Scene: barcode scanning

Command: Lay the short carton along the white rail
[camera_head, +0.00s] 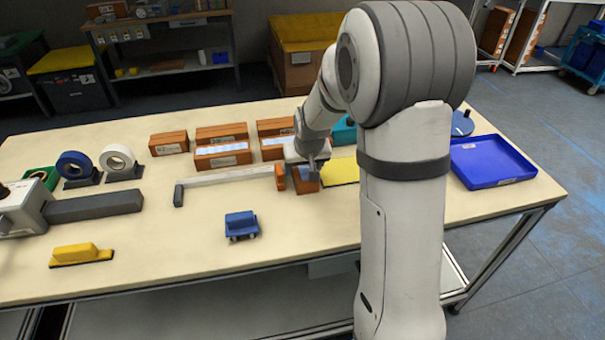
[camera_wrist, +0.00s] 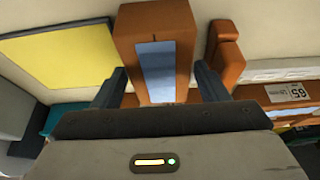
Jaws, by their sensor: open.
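A brown carton with a pale blue top strip (camera_head: 305,185) stands on the table just right of the white rail's (camera_head: 228,177) right end. My gripper (camera_head: 311,168) is over this carton and partly hides it in the head view. In the wrist view the carton (camera_wrist: 155,25) lies between my open fingers (camera_wrist: 162,78), one on each side; I cannot tell if either touches. The rail has an orange-brown block (camera_head: 280,177) at its right end and a dark block (camera_head: 178,195) at its left end. The rail (camera_wrist: 280,70) and orange-brown block (camera_wrist: 226,52) also show right of the carton in the wrist view.
A yellow mat (camera_head: 341,171) lies right of the carton. Several brown cartons (camera_head: 222,133) stand behind the rail. A blue toy-like cart (camera_head: 241,225) stands in front of it. A blue tray (camera_head: 490,160) is at the right. The table's front middle is mostly clear.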

